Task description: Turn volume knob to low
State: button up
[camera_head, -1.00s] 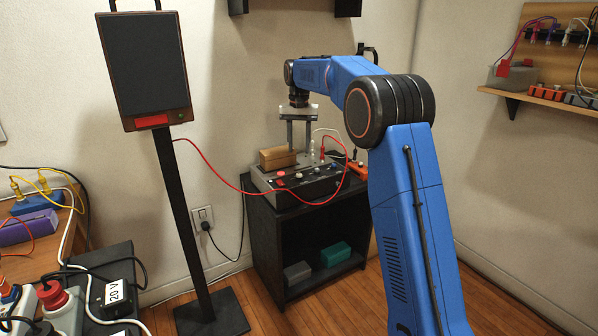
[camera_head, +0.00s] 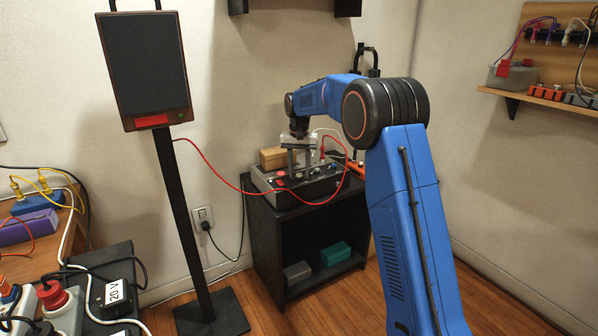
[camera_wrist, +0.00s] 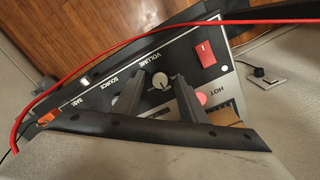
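The grey control panel (camera_head: 322,186) sits on top of the black cabinet in the head view. In the wrist view the pale volume knob (camera_wrist: 160,81) is on its face, beside the printed word VOLUME. My gripper (camera_head: 301,176) points down over the panel. In the wrist view my gripper (camera_wrist: 156,84) is open, with one dark finger on each side of the knob and a gap showing between. I cannot tell how far the fingertips are above the face. The knob's pointer is too small to read.
A red rocker switch (camera_wrist: 205,53) and a pink-red button (camera_wrist: 201,97) are near the knob. A red cable (camera_head: 222,181) loops from the screen stand (camera_head: 184,225) across the panel. A wooden block (camera_head: 272,158) is behind the panel.

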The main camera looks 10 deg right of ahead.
grip_shut()
jog(key=shift+n, duration=0.5)
jog(key=n, duration=0.5)
jog(key=shift+n, duration=0.3)
jog(key=n, duration=0.5)
jog(key=shift+n, duration=0.3)
grip_release()
